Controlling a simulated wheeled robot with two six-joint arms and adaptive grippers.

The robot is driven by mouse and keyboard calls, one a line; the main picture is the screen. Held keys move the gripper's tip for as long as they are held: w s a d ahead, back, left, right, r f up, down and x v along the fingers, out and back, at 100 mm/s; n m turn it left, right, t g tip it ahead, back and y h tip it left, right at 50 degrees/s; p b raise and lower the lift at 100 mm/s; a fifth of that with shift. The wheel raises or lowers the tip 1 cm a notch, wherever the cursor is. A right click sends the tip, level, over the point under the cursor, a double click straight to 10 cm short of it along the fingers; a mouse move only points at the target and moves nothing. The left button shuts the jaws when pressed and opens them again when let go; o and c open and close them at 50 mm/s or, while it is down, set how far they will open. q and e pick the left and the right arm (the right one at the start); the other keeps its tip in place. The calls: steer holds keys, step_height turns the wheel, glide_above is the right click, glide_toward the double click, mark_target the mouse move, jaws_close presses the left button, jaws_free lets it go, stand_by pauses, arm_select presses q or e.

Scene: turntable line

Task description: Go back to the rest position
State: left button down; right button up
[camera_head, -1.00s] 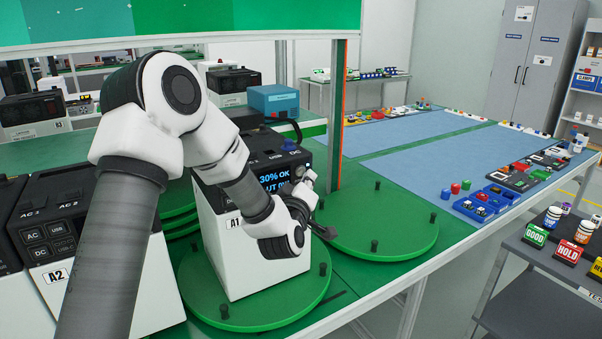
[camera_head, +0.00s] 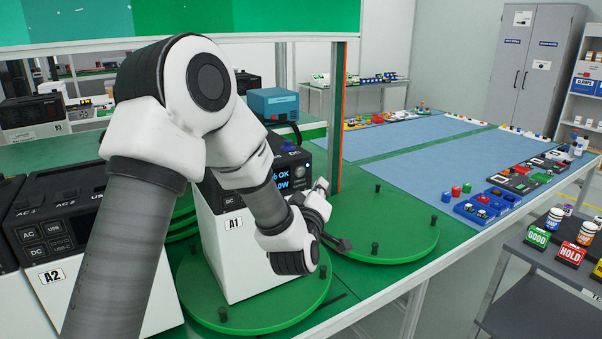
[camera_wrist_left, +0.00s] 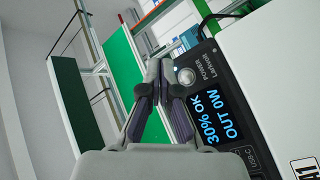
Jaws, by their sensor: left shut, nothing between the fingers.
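My left gripper (camera_head: 340,242) is shut and empty in front of the power station A1 and at its right side. In the left wrist view its fingertips (camera_wrist_left: 158,66) meet, with nothing between them. The power station A1 (camera_head: 232,262) is a white box with a black top. It stands upright on a green turntable (camera_head: 222,315). Its lit screen (camera_wrist_left: 220,115) reads "30% OK" and "OUT 0W" in the left wrist view. My left arm covers part of its front in the head view. My right gripper is not in view.
A second power station A2 (camera_head: 62,275) stands at left. A second, empty green turntable (camera_head: 398,235) with dark pegs is at right. A post (camera_head: 334,120) rises behind the gripper. Blue mats (camera_head: 420,165) lie beyond, and a grey cart (camera_head: 510,245) holds signs at right.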

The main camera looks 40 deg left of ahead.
arm_select(q)
steer(key=s+d+f+m+g+h, duration=0.15)
steer(key=s+f, duration=0.25)
steer(key=f, duration=0.7)
steer(key=s+d+f+m+g+h, duration=0.1)
steer(key=s+d+f+m+g, duration=0.15)
steer(key=f, duration=0.85)
steer(key=s+d+f+m+g+h, duration=0.1)
steer(key=s+d+f+g+h, duration=0.3)
steer(key=f, duration=0.7)
steer(key=s+d+f+m+g, duration=0.2)
steer(key=s+f+m+g, duration=0.2)
steer(key=s, duration=0.9)
steer(key=s+d+f+m+g, duration=0.2)
steer(key=s+f+m+g, duration=0.2)
steer(key=s+f, duration=0.4)
steer(key=s+g, duration=0.1)
steer(key=s, duration=0.3)
steer(key=shift+s+d+m+g+h, duration=0.2)
steer(key=shift+s+m+g+h, duration=0.1)
steer(key=shift+s+m+h, duration=0.1)
steer(key=shift+w, duration=0.15)
